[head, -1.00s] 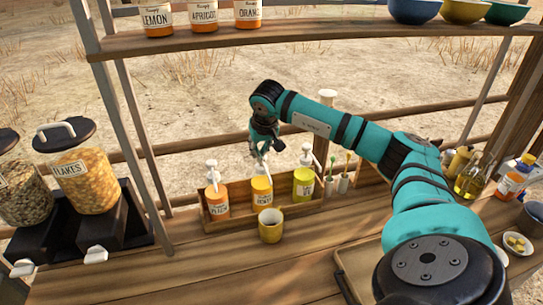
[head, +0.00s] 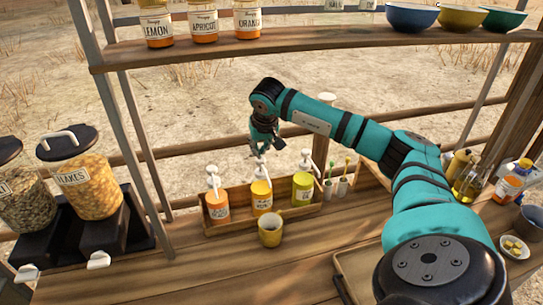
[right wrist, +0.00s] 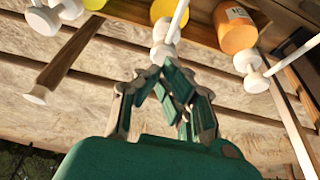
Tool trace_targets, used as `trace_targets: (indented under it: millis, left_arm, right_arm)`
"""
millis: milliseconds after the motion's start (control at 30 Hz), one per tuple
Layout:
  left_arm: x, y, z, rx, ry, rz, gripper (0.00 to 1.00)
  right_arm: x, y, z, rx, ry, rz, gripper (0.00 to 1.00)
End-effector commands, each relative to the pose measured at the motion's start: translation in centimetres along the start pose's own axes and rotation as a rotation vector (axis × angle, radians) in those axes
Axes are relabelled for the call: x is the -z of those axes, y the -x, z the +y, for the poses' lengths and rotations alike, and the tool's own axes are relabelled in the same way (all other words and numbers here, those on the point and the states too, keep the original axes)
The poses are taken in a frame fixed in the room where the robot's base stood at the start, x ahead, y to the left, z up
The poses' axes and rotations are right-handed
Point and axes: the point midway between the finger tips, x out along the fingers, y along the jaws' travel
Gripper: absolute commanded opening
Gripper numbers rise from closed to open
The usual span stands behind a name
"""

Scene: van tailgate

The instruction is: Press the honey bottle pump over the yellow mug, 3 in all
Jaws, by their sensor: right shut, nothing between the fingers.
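The honey bottle (head: 262,198), yellow-orange with a white pump, stands in the middle of three pump bottles in a wooden tray. The yellow mug (head: 270,233) stands upright on the counter just in front of it. My right gripper (head: 258,152) is shut and empty, above the honey bottle's pump. In the right wrist view the shut fingers (right wrist: 164,68) are close to the white pump head (right wrist: 163,54); I cannot tell whether they touch it. The mug's inside is too small to make out. My left gripper is not in view.
An orange pump bottle (head: 216,204) and a yellow-green one (head: 303,187) flank the honey bottle in the wooden tray (head: 240,226). Flakes dispensers (head: 88,185) stand at left. A shelf (head: 300,42) with jars and bowls runs above. The counter in front of the mug is clear.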

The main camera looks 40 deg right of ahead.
Motion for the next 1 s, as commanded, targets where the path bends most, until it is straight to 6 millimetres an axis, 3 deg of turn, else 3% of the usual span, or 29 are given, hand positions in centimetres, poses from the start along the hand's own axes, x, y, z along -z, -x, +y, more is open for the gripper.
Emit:
trace_targets:
  millis: [667,1000]
  left_arm:
    - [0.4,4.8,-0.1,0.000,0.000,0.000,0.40]
    - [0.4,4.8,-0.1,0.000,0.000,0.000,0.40]
  right_arm:
    - [2.3,5.4,0.0,0.001,0.000,0.000,0.00]
    - [2.4,5.6,0.0,0.001,0.000,0.001,0.00]
